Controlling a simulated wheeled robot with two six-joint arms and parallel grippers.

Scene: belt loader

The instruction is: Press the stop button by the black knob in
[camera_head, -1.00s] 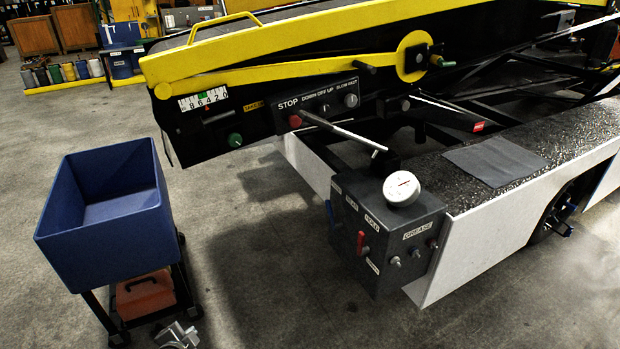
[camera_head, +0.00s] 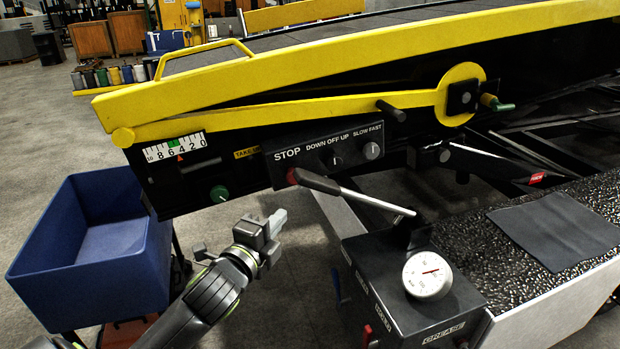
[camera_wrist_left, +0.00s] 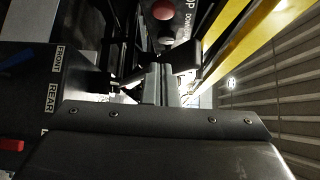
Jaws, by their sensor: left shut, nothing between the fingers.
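The red stop button (camera_head: 291,176) sits at the left end of the black control panel, under the white word STOP. A black knob (camera_head: 336,160) under DOWN OFF UP is to its right. My left gripper (camera_head: 280,216) is shut and empty, below and slightly left of the button, apart from it in the picture. In the left wrist view the red button (camera_wrist_left: 164,11) is at the top, beyond my shut fingers (camera_wrist_left: 160,68). My right gripper is not in view.
A lever with a black grip (camera_head: 316,181) crosses just right of the button, rising from a grey box with a dial gauge (camera_head: 427,275). A blue bin (camera_head: 92,270) stands at the left.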

